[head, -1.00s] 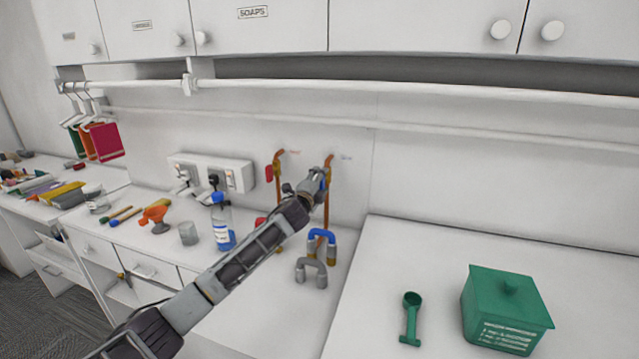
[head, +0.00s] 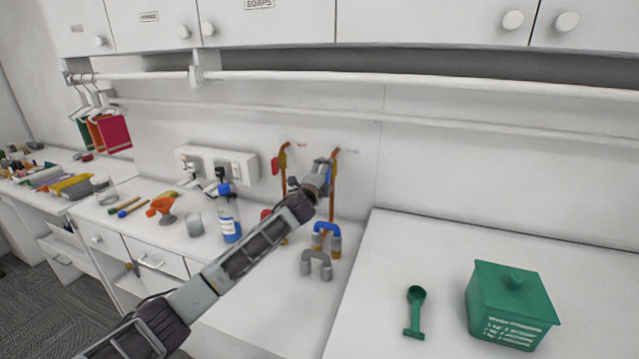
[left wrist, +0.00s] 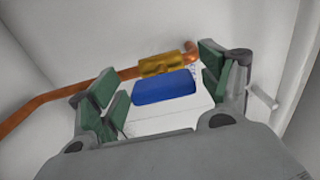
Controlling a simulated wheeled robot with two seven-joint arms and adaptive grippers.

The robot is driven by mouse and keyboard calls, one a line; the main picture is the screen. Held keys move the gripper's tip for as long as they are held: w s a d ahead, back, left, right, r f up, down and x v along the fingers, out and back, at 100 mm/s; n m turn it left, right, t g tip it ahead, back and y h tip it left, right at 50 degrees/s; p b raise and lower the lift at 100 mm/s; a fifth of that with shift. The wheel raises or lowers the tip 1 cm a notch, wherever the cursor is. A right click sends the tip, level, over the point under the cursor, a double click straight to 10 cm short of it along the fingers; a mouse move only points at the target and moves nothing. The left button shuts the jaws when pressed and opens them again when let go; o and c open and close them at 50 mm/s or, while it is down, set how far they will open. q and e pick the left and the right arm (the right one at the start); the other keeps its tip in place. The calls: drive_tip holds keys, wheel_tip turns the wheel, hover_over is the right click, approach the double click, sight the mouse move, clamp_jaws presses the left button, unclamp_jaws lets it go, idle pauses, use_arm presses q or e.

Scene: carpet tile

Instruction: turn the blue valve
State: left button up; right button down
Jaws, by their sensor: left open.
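The blue valve (left wrist: 165,87) shows in the left wrist view as a blue handle in front of a brass body (left wrist: 168,64) on a copper pipe (left wrist: 60,95). My left gripper (left wrist: 158,86) is open, with its green-padded fingers on either side of the blue handle. I cannot tell whether they touch it. In the head view my left gripper (head: 323,170) is at the right-hand copper pipe (head: 333,190) on the wall and hides the blue valve there. My right gripper is in neither view.
A red valve (head: 276,165) is on the left-hand pipe. A green box (head: 512,305) and scoop (head: 415,312) are on the right counter. A rail (head: 420,85) runs above.

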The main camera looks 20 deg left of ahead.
use_arm(q)
drive_tip(key=shift+s, duration=0.1)
drive_tip(key=s, duration=1.1)
drive_tip(key=shift+s+a, duration=0.2)
drive_tip(key=shift+s, duration=0.1)
drive_tip(key=shift+s+f, duration=0.1)
idle(0.7)
